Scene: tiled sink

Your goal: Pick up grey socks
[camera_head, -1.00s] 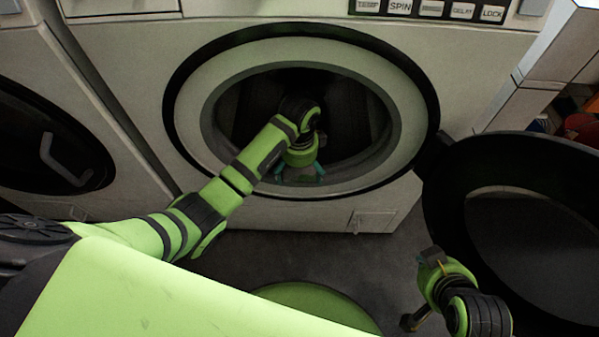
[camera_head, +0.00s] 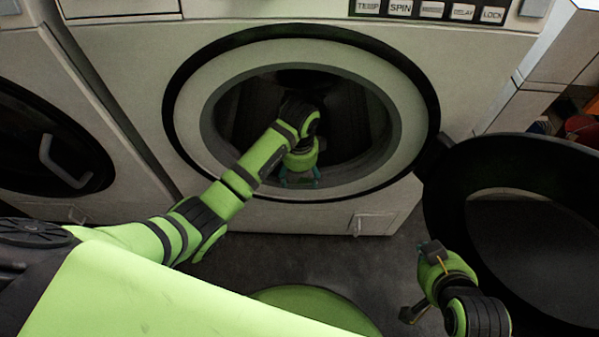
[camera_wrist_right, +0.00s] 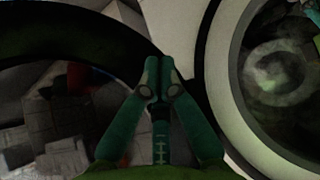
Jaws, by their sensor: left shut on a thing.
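My left gripper (camera_head: 300,180) is low in the open mouth of the front-loading washer (camera_head: 130,75), by the bottom of the door rim. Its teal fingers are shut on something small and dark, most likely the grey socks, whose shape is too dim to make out. The drum behind is dark, and the arm covers part of the opening. My right gripper shows in the right wrist view (camera_wrist_right: 158,75) with its teal fingertips together and nothing seen between them. It hangs at the lower right, beside the open door, away from the drum.
The round black washer door (camera_head: 450,200) stands open at the right. A second machine with a closed dark door (camera_head: 50,140) is at the left. Dark floor (camera_head: 330,255) lies below the washer. Colourful items (camera_head: 580,125) sit at the far right.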

